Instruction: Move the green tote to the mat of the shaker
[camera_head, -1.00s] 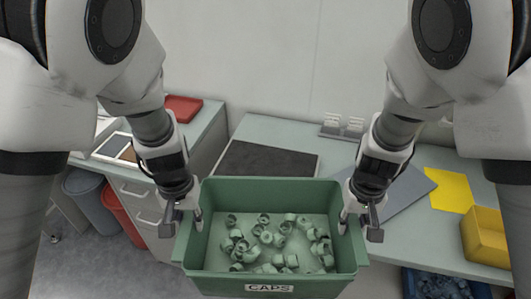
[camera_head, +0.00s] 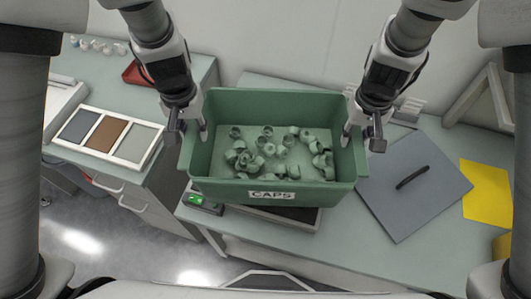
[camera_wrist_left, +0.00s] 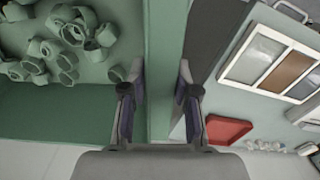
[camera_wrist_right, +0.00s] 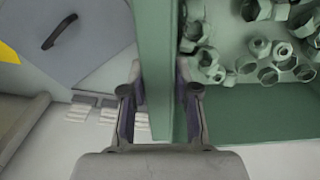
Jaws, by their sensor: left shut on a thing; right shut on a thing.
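The green tote (camera_head: 272,191), labelled CAPS, holds several loose green caps (camera_head: 262,150) and looks level. My left gripper (camera_head: 190,132) is shut on its left wall, which shows between the fingers in the left wrist view (camera_wrist_left: 163,70). My right gripper (camera_head: 361,135) is shut on its right wall, also between the fingers in the right wrist view (camera_wrist_right: 156,60). The tote hides most of the shaker's dark mat (camera_head: 290,214); a front strip shows below it. Whether the tote touches the mat cannot be told.
A grey lid with a black handle (camera_head: 405,195) lies right of the tote, and a yellow sheet (camera_head: 485,190) beyond it. On the left counter are a three-panel tray (camera_head: 108,138) and a red tray (camera_head: 138,72). A wall stands behind the table.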

